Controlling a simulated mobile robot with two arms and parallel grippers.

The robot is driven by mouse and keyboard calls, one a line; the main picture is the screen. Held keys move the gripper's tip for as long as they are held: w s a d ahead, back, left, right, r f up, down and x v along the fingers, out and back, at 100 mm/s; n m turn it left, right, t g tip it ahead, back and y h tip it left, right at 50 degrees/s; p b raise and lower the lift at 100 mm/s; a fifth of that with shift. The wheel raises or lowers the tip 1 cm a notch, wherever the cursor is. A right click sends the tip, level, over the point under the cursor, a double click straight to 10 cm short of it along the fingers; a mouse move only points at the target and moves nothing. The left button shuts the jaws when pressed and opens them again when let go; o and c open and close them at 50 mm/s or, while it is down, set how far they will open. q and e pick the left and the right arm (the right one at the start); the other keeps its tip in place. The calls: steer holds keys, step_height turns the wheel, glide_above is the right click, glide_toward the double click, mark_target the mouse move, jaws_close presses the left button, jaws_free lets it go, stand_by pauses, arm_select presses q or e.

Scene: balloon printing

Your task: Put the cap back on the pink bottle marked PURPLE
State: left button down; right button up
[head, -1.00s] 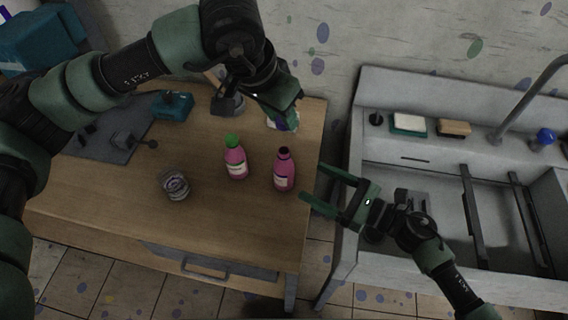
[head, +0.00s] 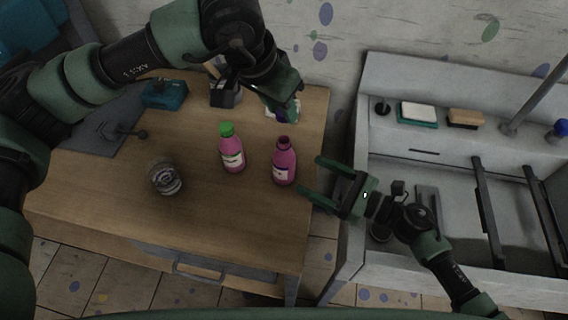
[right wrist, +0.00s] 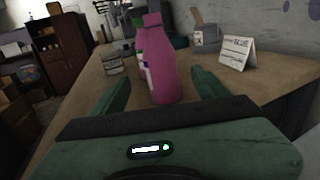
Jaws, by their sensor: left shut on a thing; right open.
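Two pink bottles stand upright on the wooden table. The left one (head: 232,155) has a green cap. The right one (head: 284,167) shows a bare neck with a dark top and no coloured cap; I cannot read its label. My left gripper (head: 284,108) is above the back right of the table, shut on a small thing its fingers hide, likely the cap. My right gripper (head: 312,175) is open just right of the bare-necked bottle. In the right wrist view this bottle (right wrist: 163,68) stands ahead, between the open fingers (right wrist: 160,92), without visible contact.
A glass jar (head: 164,178) stands on the table (head: 215,215) left of the bottles. A folded label card (right wrist: 237,53) stands at the back. A teal object (head: 165,94) lies at the back left. The sink unit (head: 430,165) is to the right, past a gap.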

arm_select(q)
steer(key=shift+w, duration=0.1)
arm_select(e)
steer(key=x, duration=1.1)
steer(key=shift+w+a, duration=0.2)
steer(key=shift+a, duration=0.1)
jaws_close()
arm_select(q)
glide_above(281, 142)
steer(key=shift+f, duration=2.55)
